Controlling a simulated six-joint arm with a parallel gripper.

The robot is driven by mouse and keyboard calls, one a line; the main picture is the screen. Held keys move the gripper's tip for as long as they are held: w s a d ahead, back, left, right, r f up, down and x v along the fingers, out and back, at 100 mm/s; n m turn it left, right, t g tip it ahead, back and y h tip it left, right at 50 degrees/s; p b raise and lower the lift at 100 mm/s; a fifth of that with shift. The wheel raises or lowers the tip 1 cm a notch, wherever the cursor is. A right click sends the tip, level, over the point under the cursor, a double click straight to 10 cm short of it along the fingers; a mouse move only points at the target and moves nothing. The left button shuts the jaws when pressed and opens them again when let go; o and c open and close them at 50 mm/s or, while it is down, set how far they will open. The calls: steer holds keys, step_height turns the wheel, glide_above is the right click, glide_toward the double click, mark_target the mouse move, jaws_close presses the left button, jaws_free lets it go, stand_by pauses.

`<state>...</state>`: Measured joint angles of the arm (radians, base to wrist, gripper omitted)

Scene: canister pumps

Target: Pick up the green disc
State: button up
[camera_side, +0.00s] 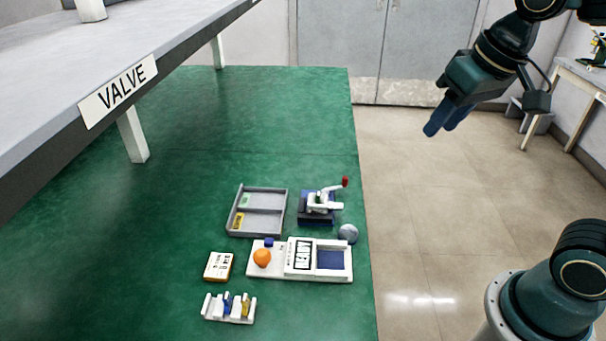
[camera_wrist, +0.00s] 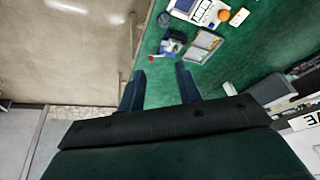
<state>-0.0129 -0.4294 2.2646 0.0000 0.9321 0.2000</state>
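I cannot make out a green disc in either view. A small pale green patch (camera_side: 245,200) shows in the grey two-part tray (camera_side: 284,213), with a yellow patch (camera_side: 238,220) in the other compartment; I cannot tell whether the green patch is a disc or a label. My gripper (camera_side: 446,128) hangs in the air over the floor, right of the green table (camera_side: 190,200) and far from the tray. In the wrist view my gripper (camera_wrist: 161,71) has its two fingers apart with nothing between them.
Beside the tray stand a white pump on a blue base (camera_side: 317,210) with a red knob, and a grey ball (camera_side: 348,234). In front are a white READY panel (camera_side: 278,272) with an orange ball (camera_side: 262,257), a card block (camera_side: 218,266) and a small rack (camera_side: 212,307). A VALVE shelf (camera_side: 40,155) overhangs the left.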

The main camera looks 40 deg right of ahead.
steer(key=w+a+f+m+g, duration=0.1)
steer(key=w+f+m+g, duration=0.2)
steer(key=w, duration=1.1)
steer(key=m+g, duration=0.1)
steer(key=m, duration=0.3)
glide_above(318, 193)
steer(key=shift+s+a+f, duration=0.1)
steer(key=shift+f, duration=5.15)
steer(key=shift+a+f, duration=0.1)
steer(key=shift+f, duration=5.1)
steer(key=shift+f, duration=0.1)
steer(key=shift+d+f, duration=0.15)
steer(key=shift+f, duration=2.35)
jaws_close()
